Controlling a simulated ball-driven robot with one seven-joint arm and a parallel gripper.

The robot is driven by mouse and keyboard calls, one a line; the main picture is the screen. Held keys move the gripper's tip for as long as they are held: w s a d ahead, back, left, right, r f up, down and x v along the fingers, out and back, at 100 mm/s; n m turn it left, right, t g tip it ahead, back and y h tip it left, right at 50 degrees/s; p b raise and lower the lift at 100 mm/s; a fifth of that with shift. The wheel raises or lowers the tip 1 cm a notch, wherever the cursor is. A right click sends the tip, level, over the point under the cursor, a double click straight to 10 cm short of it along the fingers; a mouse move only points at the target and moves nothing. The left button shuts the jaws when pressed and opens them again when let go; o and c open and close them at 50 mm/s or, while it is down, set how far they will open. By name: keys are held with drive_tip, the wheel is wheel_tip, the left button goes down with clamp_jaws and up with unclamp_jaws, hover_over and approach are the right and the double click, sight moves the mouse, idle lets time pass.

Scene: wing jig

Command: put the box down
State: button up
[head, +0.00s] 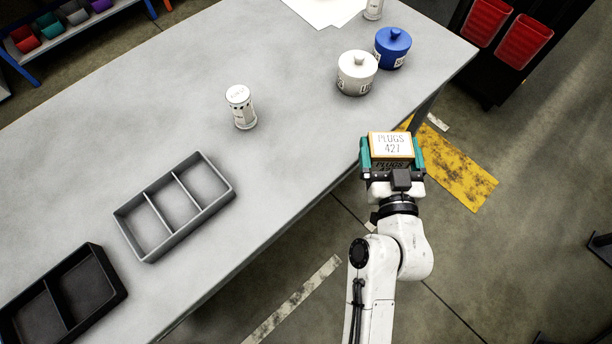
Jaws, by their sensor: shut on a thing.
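A box (391,144) with a white top labelled "PLUGS 427" and yellow edges is held in my gripper (392,154). The teal fingers are shut on it from its left and right sides. In the head view the box shows just off the right-hand long edge of the grey table (290,150), over the floor side. Its underside and its height above the floor cannot be seen.
On the table stand a white canister (240,107), a white lidded jar (357,73) and a blue lidded jar (392,48). A grey three-part tray (148,249) and a black tray (119,286) lie at lower left. The tabletop between the canister and the near edge is clear.

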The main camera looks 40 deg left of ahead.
drive_tip(key=s+a+r+n+g+y+b, duration=0.2)
drive_tip(key=s+a+r+n+g+y, duration=0.15)
drive_tip(key=s+a+r+g, duration=0.6)
drive_tip(key=s+a+r+n+g+y+b, duration=0.25)
drive_tip(key=s+a+n, duration=0.3)
drive_tip(key=a, duration=0.85)
drive_tip(key=d+f, duration=0.6)
drive_tip(key=d, duration=0.1)
drive_tip(key=d+f, duration=0.7)
drive_tip(key=shift+s, duration=0.1)
drive_tip(key=shift+f, duration=0.35)
drive_tip(key=shift+f+b, duration=0.2)
drive_tip(key=shift+b, duration=0.2)
drive_tip(key=o, duration=0.8)
drive_tip(key=shift+r, duration=0.1)
